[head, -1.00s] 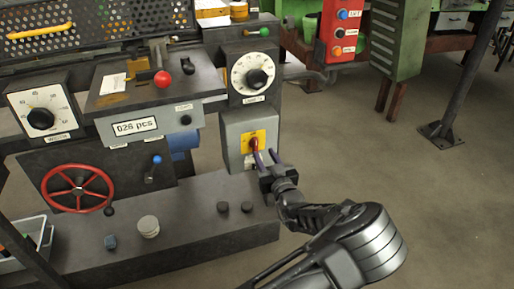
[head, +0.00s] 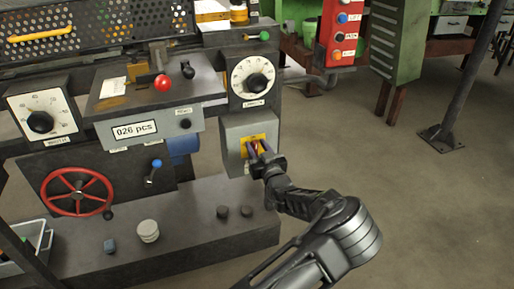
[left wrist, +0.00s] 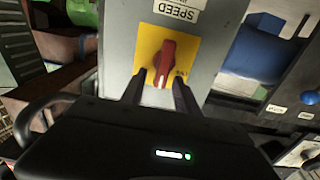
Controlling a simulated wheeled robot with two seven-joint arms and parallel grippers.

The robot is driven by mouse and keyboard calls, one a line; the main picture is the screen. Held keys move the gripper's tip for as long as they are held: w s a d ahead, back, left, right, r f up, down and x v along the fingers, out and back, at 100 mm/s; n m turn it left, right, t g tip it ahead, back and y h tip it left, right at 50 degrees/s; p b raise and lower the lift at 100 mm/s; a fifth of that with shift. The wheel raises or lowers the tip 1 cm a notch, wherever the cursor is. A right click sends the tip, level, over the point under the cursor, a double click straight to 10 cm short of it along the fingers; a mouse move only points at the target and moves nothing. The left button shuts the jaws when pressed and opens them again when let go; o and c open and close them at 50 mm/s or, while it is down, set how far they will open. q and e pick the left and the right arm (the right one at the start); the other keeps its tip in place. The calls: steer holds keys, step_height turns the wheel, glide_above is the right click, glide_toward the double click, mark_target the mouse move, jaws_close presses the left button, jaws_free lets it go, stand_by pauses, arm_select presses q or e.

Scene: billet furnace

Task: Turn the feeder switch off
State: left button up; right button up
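The feeder switch (left wrist: 168,62) is a red rotary handle on a yellow plate (left wrist: 190,50), on the front of a grey box (head: 233,135) at the machine's right end. In the left wrist view the handle stands nearly upright with a slight tilt. My left gripper (head: 257,150) is at the switch, and its two fingers show in the left wrist view (left wrist: 159,80). The fingers are apart, one on each side of the handle's near end. I cannot tell whether they touch it. In the head view they partly hide the handle. My right gripper is not in view.
A dial (head: 252,82) sits above the switch box. A red handwheel (head: 76,192), a blue-knobbed lever (head: 154,170) and a red ball knob (head: 162,83) are further left. A red button panel (head: 341,32) stands behind. The floor on the right is open up to a post (head: 462,85).

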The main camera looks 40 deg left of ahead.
arm_select(q)
jaws_close()
stand_by(0.3)
stand_by(0.3)
